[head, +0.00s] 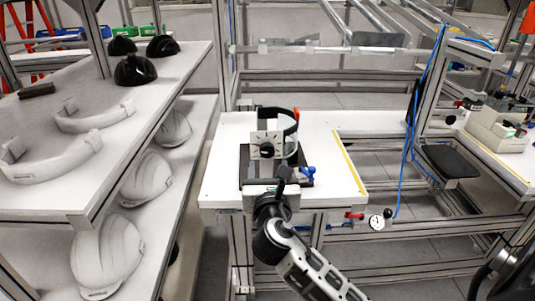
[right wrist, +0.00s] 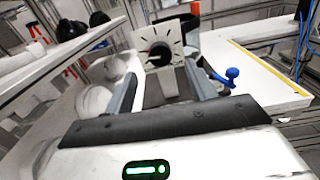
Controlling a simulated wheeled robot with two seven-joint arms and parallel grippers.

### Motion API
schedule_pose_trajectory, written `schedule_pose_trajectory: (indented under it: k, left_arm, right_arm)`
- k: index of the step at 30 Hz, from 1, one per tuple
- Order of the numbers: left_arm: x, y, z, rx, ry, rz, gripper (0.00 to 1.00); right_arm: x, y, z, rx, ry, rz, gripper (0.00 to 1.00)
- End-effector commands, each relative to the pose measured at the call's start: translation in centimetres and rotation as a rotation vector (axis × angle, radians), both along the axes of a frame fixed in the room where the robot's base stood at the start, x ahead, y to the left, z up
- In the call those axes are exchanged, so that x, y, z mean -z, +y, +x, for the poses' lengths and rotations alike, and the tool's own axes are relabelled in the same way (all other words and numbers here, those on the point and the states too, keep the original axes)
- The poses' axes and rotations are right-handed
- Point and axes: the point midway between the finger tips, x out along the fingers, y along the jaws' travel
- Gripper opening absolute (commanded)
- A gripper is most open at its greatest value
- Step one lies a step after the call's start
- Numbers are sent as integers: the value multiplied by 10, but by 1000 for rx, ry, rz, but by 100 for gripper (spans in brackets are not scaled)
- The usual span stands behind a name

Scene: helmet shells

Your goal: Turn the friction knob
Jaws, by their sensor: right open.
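The friction knob (head: 266,149) is a black knob on a square white dial plate with dark tick marks. The plate stands upright on a dark base on the white table. The knob also shows in the right wrist view (right wrist: 160,53), ahead of my right gripper (right wrist: 162,82). In that view the two grey fingers are apart and nothing is between them. In the head view my right gripper (head: 275,187) is in front of the fixture at the table's front edge, apart from the knob. My left gripper is in neither view.
A blue-handled part (head: 307,172) sits just right of the dial. A curved black band with orange (head: 290,117) stands behind it. The white table (head: 335,185) is clear on its right side. A shelf (head: 165,95) with helmet shells stands at the left. A gauge (head: 376,222) hangs below right.

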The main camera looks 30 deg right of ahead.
Motion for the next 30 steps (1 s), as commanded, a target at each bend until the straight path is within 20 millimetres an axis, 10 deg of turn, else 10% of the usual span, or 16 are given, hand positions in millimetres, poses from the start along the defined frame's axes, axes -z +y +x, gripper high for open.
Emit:
schedule_pose_trajectory:
  k: [9, 22, 27, 30]
  left_arm:
    - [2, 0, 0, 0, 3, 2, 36]
    - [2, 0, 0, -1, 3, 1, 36]
    - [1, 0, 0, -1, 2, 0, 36]
    - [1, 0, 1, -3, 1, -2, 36]
  right_arm:
    - [0, -27, 45, 1, 0, 1, 56]
    - [0, -32, 53, -1, 0, 2, 56]
    - [0, -32, 53, 0, 0, 2, 11]
    - [0, -32, 53, 0, 0, 2, 11]
